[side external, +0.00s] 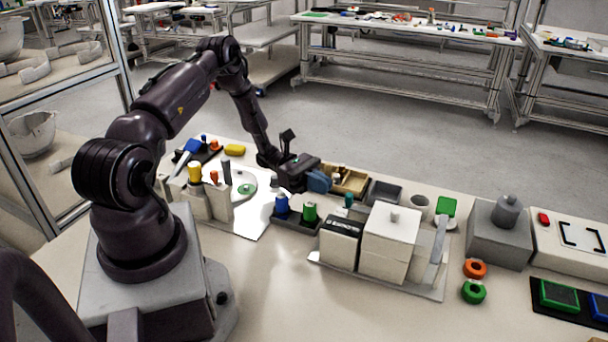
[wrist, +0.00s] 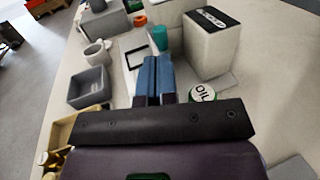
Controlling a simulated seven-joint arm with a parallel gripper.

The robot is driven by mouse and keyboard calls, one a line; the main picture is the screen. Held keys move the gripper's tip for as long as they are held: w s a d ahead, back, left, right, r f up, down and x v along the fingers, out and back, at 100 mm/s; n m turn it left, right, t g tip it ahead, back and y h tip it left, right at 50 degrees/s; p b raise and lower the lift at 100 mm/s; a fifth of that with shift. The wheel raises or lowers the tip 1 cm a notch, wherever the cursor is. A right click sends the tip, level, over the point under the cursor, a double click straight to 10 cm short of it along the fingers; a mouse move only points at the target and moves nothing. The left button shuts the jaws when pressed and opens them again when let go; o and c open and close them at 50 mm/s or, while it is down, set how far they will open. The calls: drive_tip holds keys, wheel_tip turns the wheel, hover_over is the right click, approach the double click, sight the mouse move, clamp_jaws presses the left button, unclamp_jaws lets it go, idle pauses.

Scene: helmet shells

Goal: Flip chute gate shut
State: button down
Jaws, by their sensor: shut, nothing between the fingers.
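I cannot tell for certain which part is the chute gate. A pale upright, slanted plate (side external: 437,246) stands at the right side of the white box (side external: 391,240) in the side view and may belong to it. My gripper (side external: 320,182) is shut and empty, with blue fingers together, above the table's far part near the wooden box (side external: 352,181). In the wrist view the blue fingers (wrist: 152,72) point towards a dark square frame (wrist: 136,57) on a pale surface. I cannot tell whether they touch anything.
A grey tray (side external: 384,193) and a mug (side external: 418,207) stand right of the gripper. A green-capped bottle (side external: 309,212) and a black-topped white box (side external: 340,243) are nearer. A grey block (side external: 498,240) and an orange ring (side external: 475,268) lie right.

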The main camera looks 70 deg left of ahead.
sight(351, 195)
drive_tip(key=x, duration=0.4)
drive_tip(key=shift+d, duration=0.1)
drive_tip(key=shift+w, duration=0.1)
drive_tip(key=shift+w+d, duration=1.05)
drive_tip(key=shift+d, duration=0.05)
drive_tip(key=v, duration=1.4)
drive_tip(key=shift+a, duration=0.2)
drive_tip(key=shift+s, duration=0.1)
